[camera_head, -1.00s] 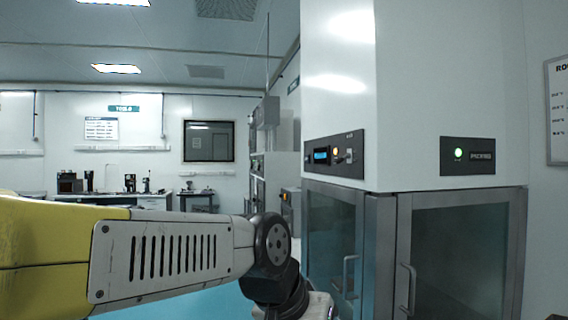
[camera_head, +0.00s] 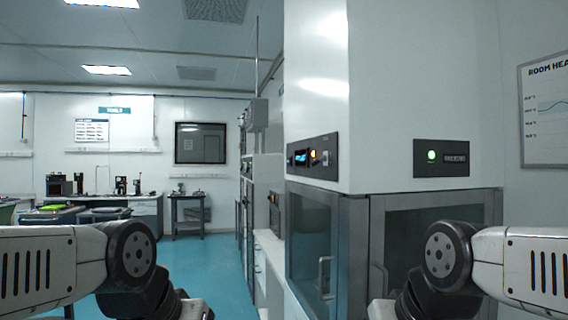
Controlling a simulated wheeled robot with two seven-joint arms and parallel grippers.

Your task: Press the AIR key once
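A tall white cabinet (camera_head: 400,95) with glass doors stands right of the middle. I cannot make out which control is the AIR key. My arms come in low from the left and right, in front of the cabinet's lower part. Both grippers are out of view below the frame.
Glass doors (camera_head: 415,245) with vertical handles (camera_head: 325,275) fill the cabinet's lower part. A blue-green floor aisle (camera_head: 215,258) is open on its left. Benches (camera_head: 145,208) with equipment stand at the back left. A whiteboard (camera_head: 543,110) hangs on the right wall.

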